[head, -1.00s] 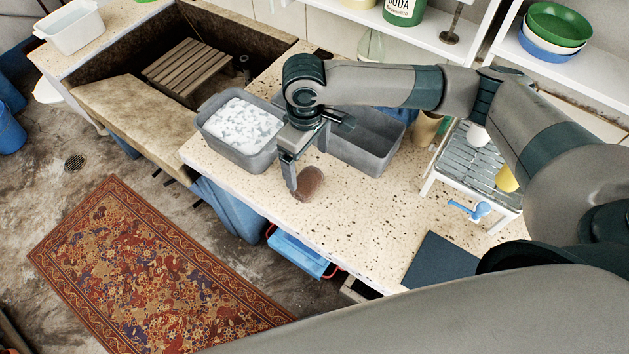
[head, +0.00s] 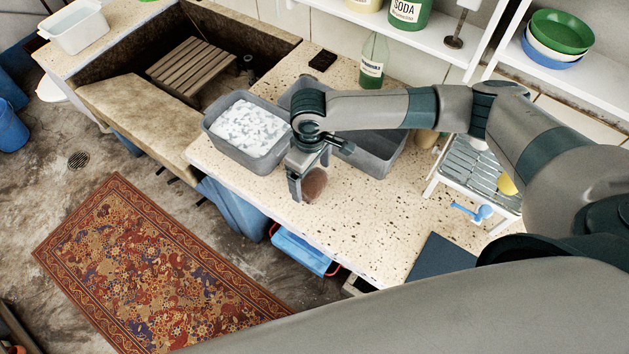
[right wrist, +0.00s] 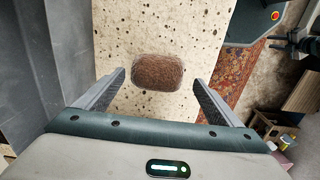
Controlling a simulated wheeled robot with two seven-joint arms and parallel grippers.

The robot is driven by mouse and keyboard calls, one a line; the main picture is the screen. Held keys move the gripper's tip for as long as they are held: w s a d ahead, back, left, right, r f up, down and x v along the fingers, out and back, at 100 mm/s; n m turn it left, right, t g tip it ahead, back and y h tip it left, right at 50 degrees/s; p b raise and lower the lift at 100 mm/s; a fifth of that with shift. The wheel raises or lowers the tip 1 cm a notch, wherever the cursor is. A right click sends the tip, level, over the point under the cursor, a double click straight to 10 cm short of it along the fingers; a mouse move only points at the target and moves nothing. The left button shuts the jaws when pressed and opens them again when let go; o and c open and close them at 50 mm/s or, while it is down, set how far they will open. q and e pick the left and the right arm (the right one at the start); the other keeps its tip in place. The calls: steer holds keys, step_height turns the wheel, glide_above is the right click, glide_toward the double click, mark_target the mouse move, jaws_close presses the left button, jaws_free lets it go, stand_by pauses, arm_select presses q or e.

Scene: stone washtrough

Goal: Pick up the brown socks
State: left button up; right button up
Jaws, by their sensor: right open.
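The brown socks (head: 315,184) show as one rounded brown bundle on the speckled counter, in front of the grey tubs. In the right wrist view the bundle (right wrist: 157,72) lies ahead of and between the two fingers. My right gripper (head: 306,190) is open and low over the counter, pointing down at the bundle; one finger partly hides it in the head view. In the right wrist view the open jaws (right wrist: 160,85) hold nothing, with a gap on each side of the bundle. My left gripper is not in view.
A grey tub of white suds (head: 212,135) and another grey tub (head: 375,160) stand behind the gripper. A dish rack (head: 470,170) and dark mat (head: 440,262) are to the right. The counter (head: 370,225) is clear in front. A patterned rug (head: 150,265) lies on the floor.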

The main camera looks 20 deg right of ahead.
mark_target(313, 179)
steer(key=shift+w+d+f+p, duration=0.15)
steer(key=shift+f+p, duration=0.35)
steer(key=shift+f, duration=1.2)
steer(key=c, duration=1.3)
